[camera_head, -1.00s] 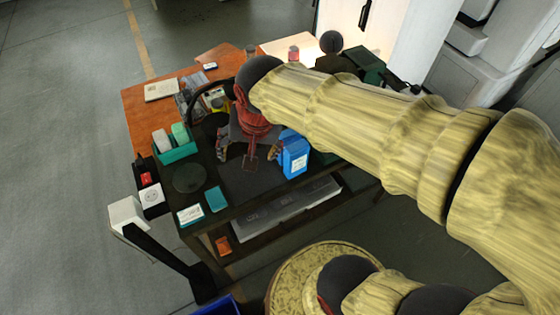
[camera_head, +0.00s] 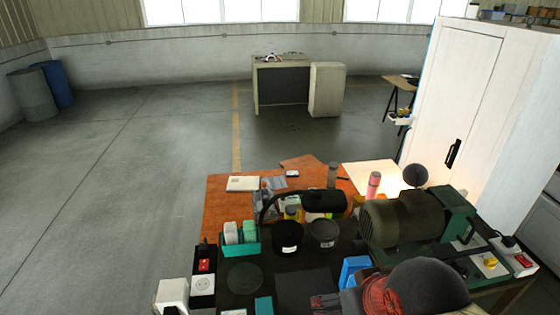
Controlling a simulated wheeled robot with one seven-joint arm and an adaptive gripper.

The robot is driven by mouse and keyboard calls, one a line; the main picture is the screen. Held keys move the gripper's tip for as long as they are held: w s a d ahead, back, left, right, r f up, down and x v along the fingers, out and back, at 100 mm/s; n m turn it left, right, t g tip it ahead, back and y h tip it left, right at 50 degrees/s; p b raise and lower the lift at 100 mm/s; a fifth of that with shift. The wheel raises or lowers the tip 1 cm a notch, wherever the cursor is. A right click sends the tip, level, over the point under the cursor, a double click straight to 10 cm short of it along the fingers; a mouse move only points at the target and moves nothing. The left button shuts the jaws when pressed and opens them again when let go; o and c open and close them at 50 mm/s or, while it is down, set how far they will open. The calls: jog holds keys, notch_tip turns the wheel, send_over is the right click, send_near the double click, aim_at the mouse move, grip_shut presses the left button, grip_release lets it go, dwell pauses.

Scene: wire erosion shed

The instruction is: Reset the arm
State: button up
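My arm comes in at the bottom right, with a dark rounded joint and a red wrist part above the workbench. My gripper (camera_head: 328,302) shows only in small part at the bottom edge, left of the red wrist. Its fingertips are cut off or hidden, so I cannot tell how far apart they are. A blue container (camera_head: 352,268) stands on the dark bench top just behind the wrist, partly covered by it. I see nothing held.
The bench holds a green motor (camera_head: 405,218), two dark cups (camera_head: 287,237), a teal bin (camera_head: 240,248) and a power socket (camera_head: 203,284). An orange board (camera_head: 225,208) lies behind. A tall white cabinet (camera_head: 462,95) stands right.

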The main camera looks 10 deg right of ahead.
notch_tip(320, 180, down, 13)
jog(key=b, duration=1.1)
jog(key=shift+r+b, duration=0.15)
jog(key=shift+b, duration=0.2)
jog(key=shift+c, duration=0.4)
